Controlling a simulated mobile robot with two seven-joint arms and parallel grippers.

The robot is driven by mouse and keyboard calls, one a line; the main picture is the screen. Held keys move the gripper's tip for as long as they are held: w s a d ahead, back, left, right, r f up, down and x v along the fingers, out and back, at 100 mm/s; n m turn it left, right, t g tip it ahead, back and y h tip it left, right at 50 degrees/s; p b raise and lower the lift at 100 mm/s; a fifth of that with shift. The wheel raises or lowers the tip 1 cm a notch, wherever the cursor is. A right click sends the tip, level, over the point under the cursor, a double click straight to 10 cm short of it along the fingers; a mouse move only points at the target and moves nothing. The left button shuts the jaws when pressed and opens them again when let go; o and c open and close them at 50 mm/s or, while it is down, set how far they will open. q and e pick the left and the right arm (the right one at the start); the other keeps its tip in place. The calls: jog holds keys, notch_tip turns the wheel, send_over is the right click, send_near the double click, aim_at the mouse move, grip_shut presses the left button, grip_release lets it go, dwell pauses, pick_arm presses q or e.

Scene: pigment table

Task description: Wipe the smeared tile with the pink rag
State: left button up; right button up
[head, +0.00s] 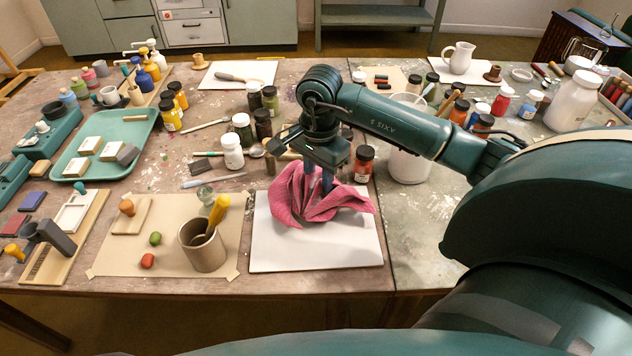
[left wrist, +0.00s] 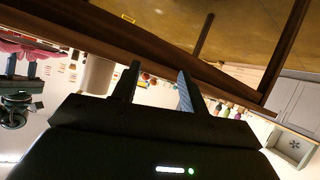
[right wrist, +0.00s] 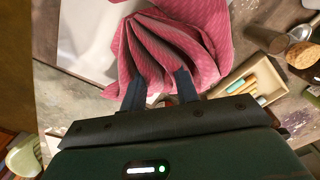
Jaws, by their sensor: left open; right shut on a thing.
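The pink rag (head: 345,199) is bunched in folds over the back part of a white tile (head: 325,253) on the table. My right gripper (head: 318,183) points down from above and is shut on the rag. In the right wrist view the rag (right wrist: 175,45) fans out from between the fingers (right wrist: 160,82). The tile's bare front part looks clean white; any smear under the rag is hidden. My left gripper (left wrist: 158,72) is open and empty in the left wrist view, away from the rag; the head view does not show it.
Left of the tile, a brown cup (head: 203,248) with a yellow-handled tool stands on a tan sheet (head: 130,262). A red-labelled jar (head: 364,163) and a white container (head: 408,165) stand close behind the rag. A green tray (head: 137,125) lies farther left.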

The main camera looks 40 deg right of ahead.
jog(key=shift+s+a+r, duration=0.1)
jog(key=shift+s+r, duration=0.05)
jog(key=shift+r, duration=0.5)
jog(key=shift+r+p, duration=1.55)
jog(key=shift+r, duration=0.6)
